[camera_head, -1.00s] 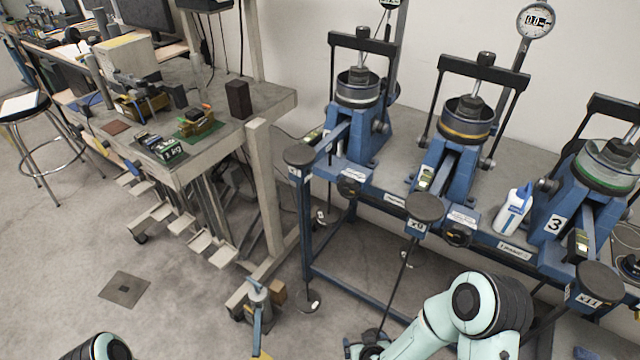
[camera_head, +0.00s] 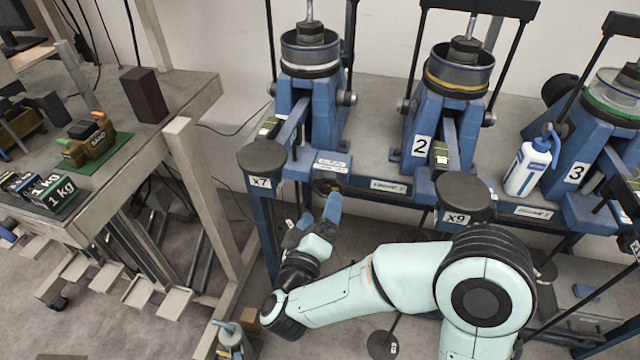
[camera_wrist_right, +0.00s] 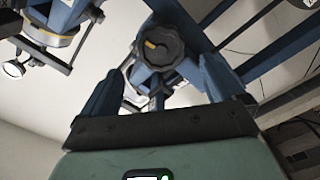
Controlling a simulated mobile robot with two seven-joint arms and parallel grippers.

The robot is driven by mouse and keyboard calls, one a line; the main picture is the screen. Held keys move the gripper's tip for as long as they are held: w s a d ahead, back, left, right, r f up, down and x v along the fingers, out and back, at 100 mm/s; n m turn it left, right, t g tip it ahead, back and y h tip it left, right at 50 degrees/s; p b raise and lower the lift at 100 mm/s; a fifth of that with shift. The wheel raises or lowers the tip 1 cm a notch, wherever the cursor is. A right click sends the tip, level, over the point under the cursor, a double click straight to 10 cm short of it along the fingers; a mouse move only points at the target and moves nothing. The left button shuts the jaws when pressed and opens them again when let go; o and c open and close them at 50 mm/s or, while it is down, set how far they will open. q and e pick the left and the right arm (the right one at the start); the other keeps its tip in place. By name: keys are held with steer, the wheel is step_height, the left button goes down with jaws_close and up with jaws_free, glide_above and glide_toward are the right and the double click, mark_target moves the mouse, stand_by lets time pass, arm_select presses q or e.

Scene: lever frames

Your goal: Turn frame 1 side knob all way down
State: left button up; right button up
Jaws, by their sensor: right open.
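Frame 1 (camera_head: 308,115) is the leftmost blue lever frame, with a round black pad marked x7 (camera_head: 262,157) at its front. Its dark round side knob (camera_head: 325,186) sits on the front rail just right of that pad. My right gripper (camera_head: 316,217) is open just below and in front of the knob, with its blue fingers pointing up. In the right wrist view a black lobed knob (camera_wrist_right: 160,45) with a yellow mark lies ahead, between and beyond the open fingers (camera_wrist_right: 158,75). I see no contact. My left gripper is out of view.
Frame 2 (camera_head: 422,146) and frame 3 (camera_head: 575,172) stand to the right on the same bench. A white bottle (camera_head: 525,170) stands between them. The x9 pad (camera_head: 466,190) juts out above my right arm. A grey workbench (camera_head: 150,130) stands at left.

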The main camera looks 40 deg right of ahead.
mark_target(327, 189)
steer(key=b+x, duration=0.1)
steer(key=x, duration=0.4)
steer(key=shift+d+f, duration=0.15)
steer(key=b+x, duration=0.1)
steer(key=x, duration=0.1)
steer(key=shift+w+d, duration=0.4)
steer(key=shift+w, duration=0.05)
steer(key=shift+c, duration=0.9)
steer(key=c, duration=0.5)
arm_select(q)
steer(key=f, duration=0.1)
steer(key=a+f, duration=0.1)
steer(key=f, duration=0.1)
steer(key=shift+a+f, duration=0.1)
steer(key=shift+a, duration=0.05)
arm_select(e)
steer(key=c, duration=0.6)
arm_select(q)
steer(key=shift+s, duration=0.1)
arm_select(e)
steer(key=shift+c, duration=0.2)
